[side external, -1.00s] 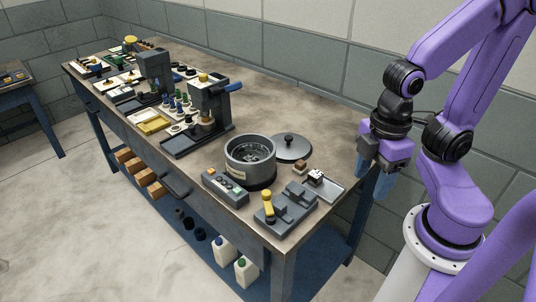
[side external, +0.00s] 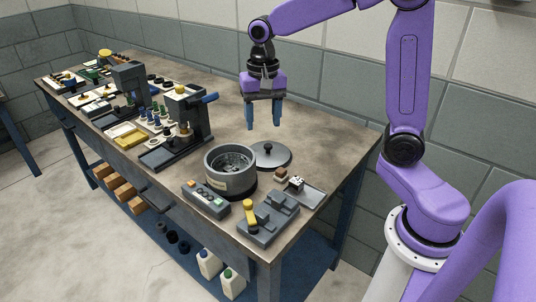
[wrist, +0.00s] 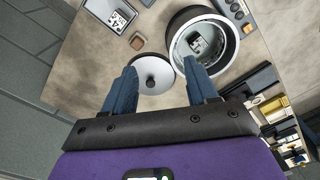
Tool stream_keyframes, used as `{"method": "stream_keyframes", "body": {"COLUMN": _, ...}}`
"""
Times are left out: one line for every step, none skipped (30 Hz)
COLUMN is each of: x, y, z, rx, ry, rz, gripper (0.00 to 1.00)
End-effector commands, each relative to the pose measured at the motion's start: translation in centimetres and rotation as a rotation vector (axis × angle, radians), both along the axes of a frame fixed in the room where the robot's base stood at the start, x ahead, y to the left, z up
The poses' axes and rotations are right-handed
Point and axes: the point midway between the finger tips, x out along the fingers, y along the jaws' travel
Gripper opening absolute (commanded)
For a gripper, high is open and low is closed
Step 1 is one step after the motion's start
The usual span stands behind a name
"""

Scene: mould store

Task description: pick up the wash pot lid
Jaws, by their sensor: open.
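The wash pot lid (side external: 271,156) is a flat grey disc with a dark round knob. It lies on the bench behind and to the right of the wash pot (side external: 230,182), an open grey round pot with something inside. My gripper (side external: 264,127) is open and empty, pointing down above the bench near the lid. In the wrist view, the lid (wrist: 152,75) shows between and just beyond my blue fingertips (wrist: 160,73), its knob in the middle. The pot (wrist: 207,27) is to the right of the lid there. No finger visibly touches the lid.
A small brown block (side external: 281,174) and a tray (side external: 305,192) with a patterned piece lie right of the pot. A control box (side external: 205,199) and a grey fixture (side external: 268,218) stand in front. A dark press (side external: 188,118) stands left. The bench's back right is clear.

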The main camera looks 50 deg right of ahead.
Motion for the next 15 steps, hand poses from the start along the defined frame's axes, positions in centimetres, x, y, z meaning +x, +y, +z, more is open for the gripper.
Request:
{"method": "stream_keyframes", "body": {"x": 1.5, "y": -1.1, "z": 0.0, "rx": 0.000, "ry": 0.002, "rz": -0.103, "gripper": 0.58}}
{"method": "stream_keyframes", "body": {"x": 2.2, "y": -1.7, "z": 0.1, "rx": 0.000, "ry": 0.003, "rz": -0.163, "gripper": 0.58}}
{"method": "stream_keyframes", "body": {"x": 3.2, "y": -2.6, "z": 0.1, "rx": 0.000, "ry": 0.004, "rz": -0.244, "gripper": 0.58}}
{"method": "stream_keyframes", "body": {"x": 3.8, "y": -3.3, "z": 0.1, "rx": 0.000, "ry": 0.005, "rz": -0.303, "gripper": 0.58}}
{"method": "stream_keyframes", "body": {"x": 4.5, "y": -4.0, "z": 0.2, "rx": 0.000, "ry": 0.005, "rz": -0.364, "gripper": 0.58}}
{"method": "stream_keyframes", "body": {"x": 5.3, "y": -5.0, "z": 0.2, "rx": 0.000, "ry": 0.007, "rz": -0.442, "gripper": 0.58}}
{"method": "stream_keyframes", "body": {"x": 5.9, "y": -5.8, "z": 0.2, "rx": 0.000, "ry": 0.007, "rz": -0.500, "gripper": 0.58}}
{"method": "stream_keyframes", "body": {"x": 6.4, "y": -6.5, "z": 0.2, "rx": 0.000, "ry": 0.008, "rz": -0.557, "gripper": 0.58}}
{"method": "stream_keyframes", "body": {"x": 7.0, "y": -7.5, "z": 0.2, "rx": 0.001, "ry": 0.008, "rz": -0.626, "gripper": 0.58}}
{"method": "stream_keyframes", "body": {"x": 7.4, "y": -8.2, "z": 0.2, "rx": 0.000, "ry": 0.009, "rz": -0.676, "gripper": 0.58}}
{"method": "stream_keyframes", "body": {"x": 7.8, "y": -8.9, "z": 0.2, "rx": 0.000, "ry": 0.010, "rz": -0.722, "gripper": 0.58}}
{"method": "stream_keyframes", "body": {"x": 8.2, "y": -9.7, "z": 0.2, "rx": 0.001, "ry": 0.010, "rz": -0.776, "gripper": 0.58}}
{"method": "stream_keyframes", "body": {"x": 8.4, "y": -10.2, "z": 0.1, "rx": 0.001, "ry": 0.011, "rz": -0.813, "gripper": 0.58}}
{"method": "stream_keyframes", "body": {"x": 8.6, "y": -10.7, "z": 0.1, "rx": 0.001, "ry": 0.011, "rz": -0.845, "gripper": 0.58}}
{"method": "stream_keyframes", "body": {"x": 8.9, "y": -11.3, "z": 0.2, "rx": 0.001, "ry": 0.010, "rz": -0.881, "gripper": 0.58}}
